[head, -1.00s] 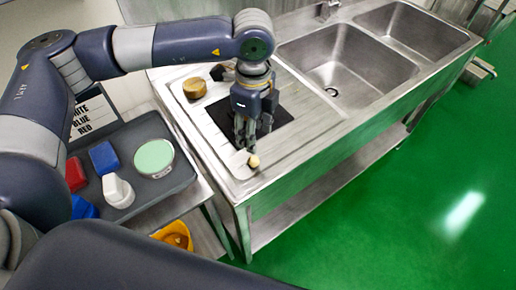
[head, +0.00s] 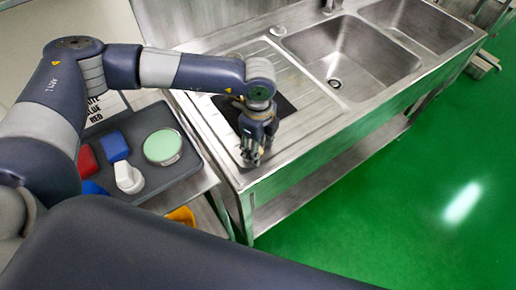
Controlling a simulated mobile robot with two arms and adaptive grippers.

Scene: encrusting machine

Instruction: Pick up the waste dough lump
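The waste dough lump cannot be made out now; my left gripper covers the spot where a small pale lump lay. My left gripper (head: 252,154) points down at the front left corner of the steel drainboard (head: 310,120). Its fingers are low, at or close to the surface. Whether they are open or shut, or hold the lump, I cannot tell. My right gripper is out of view.
A dark mat (head: 285,106) lies on the drainboard behind the gripper. Two sink basins (head: 335,55) are to the right. At left a dark tray (head: 185,178) holds a green-topped round container (head: 163,146) and red, blue and white items. Green floor lies in front.

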